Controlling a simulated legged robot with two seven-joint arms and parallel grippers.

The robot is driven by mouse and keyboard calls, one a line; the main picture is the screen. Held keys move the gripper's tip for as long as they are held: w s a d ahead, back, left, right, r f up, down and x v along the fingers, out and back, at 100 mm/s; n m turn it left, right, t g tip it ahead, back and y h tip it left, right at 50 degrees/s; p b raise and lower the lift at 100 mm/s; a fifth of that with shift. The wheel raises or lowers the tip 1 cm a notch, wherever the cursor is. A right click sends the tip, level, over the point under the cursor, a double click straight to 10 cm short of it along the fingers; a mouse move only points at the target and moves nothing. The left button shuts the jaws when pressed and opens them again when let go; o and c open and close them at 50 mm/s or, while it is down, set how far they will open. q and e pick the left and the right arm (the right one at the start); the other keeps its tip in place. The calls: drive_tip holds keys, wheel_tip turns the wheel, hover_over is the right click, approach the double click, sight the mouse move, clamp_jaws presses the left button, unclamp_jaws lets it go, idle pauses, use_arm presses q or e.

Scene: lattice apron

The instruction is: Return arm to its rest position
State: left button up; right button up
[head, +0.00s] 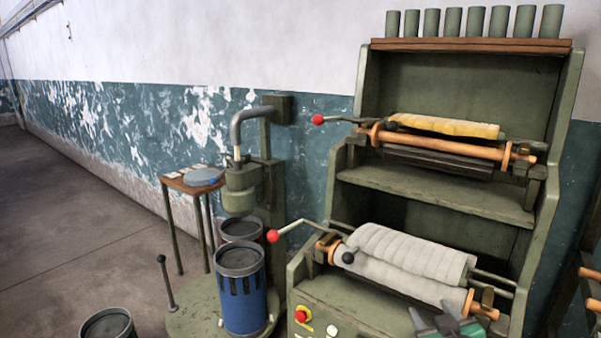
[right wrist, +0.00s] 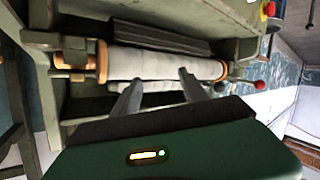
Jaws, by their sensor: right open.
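My right gripper (head: 445,318) shows at the bottom edge of the head view, in front of the right end of the lower white padded roller (head: 410,257). In the right wrist view its two fingers (right wrist: 160,79) are spread apart with nothing between them, and the white roller (right wrist: 165,65) lies beyond the fingertips. I cannot tell how close the fingers are to the roller. Most of my right arm is hidden below the frame. My left gripper is in neither view.
A green machine frame (head: 455,201) carries a yellow roller (head: 445,126) and a shelf of several cylinders (head: 470,22). Red-knobbed levers (head: 275,236) stick out left. Left stand a press (head: 240,180), a blue canister (head: 243,295) and a small table (head: 190,183). Floor (head: 70,220) at far left is clear.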

drive_tip(key=s+a+f+m+g, duration=0.1)
drive_tip(key=s+a+f+g, duration=0.25)
drive_tip(key=s+f, duration=0.35)
drive_tip(key=s+a+f+m+g+y, duration=0.1)
drive_tip(key=s+a+f+g, duration=0.1)
drive_tip(key=s+f+g, duration=0.45)
drive_tip(key=s+a+f+g, duration=0.2)
drive_tip(key=s+f, duration=0.6)
drive_tip(key=s, duration=0.1)
drive_tip(key=w+p+v, duration=0.2)
drive_tip(key=p+v, duration=0.7)
drive_tip(key=w+r+p+v, duration=0.1)
drive_tip(key=w+p+v, duration=0.1)
drive_tip(key=p+v, duration=0.8)
drive_tip(key=shift+w, duration=0.3)
drive_tip(key=shift+d, duration=0.1)
